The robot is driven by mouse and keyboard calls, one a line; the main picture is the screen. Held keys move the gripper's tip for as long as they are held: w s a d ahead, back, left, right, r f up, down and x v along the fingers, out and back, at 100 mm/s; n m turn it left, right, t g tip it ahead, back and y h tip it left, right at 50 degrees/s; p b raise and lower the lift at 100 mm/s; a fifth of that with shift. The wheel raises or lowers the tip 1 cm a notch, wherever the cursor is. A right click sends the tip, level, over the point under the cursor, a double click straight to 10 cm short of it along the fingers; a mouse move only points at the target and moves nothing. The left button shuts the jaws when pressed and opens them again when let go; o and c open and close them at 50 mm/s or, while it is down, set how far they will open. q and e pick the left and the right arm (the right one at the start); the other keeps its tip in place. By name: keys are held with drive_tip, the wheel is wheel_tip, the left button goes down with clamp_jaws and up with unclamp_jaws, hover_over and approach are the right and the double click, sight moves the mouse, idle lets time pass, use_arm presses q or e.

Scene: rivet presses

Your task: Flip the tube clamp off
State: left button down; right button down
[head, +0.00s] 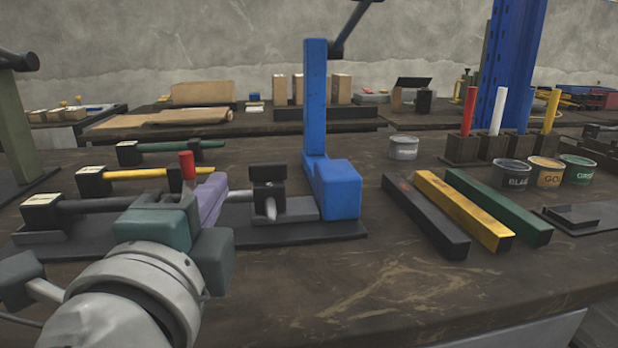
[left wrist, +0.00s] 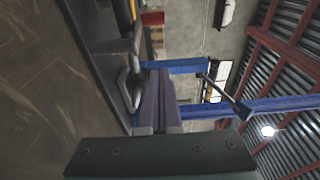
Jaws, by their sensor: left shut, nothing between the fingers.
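The tube clamp's red-tipped lever (head: 187,166) stands nearly upright in the head view, on the near press's base plate (head: 295,236). A dark tube (head: 98,204) lies to its left, running towards my gripper. My left gripper (head: 218,184) has purple fingers, shut and empty, just right of the lever; in the head view it hides the clamp's lower part. The fingers (left wrist: 157,78) also show in the left wrist view, pointing towards the press. A red block (left wrist: 152,18) there may be the lever's grip; I cannot tell. Whether the fingers touch the clamp is unclear. My right gripper is out of view.
The blue press column (head: 315,100) rises right of the clamp, with a black block (head: 268,172) between. Yellow (head: 150,173) and green tubes (head: 170,146) lie behind. Coloured bars (head: 465,208) lie to the right. The front of the table (head: 370,290) is clear.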

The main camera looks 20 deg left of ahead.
sight(187, 180)
use_arm(q)
drive_tip(key=x, duration=0.8)
drive_tip(key=shift+w+a, duration=0.1)
drive_tip(key=shift+s+a, duration=0.85)
drive_tip(key=shift+a, duration=0.3)
drive_tip(key=shift+s+a, duration=0.35)
drive_tip(key=shift+a, duration=0.05)
drive_tip(key=shift+a, duration=0.1)
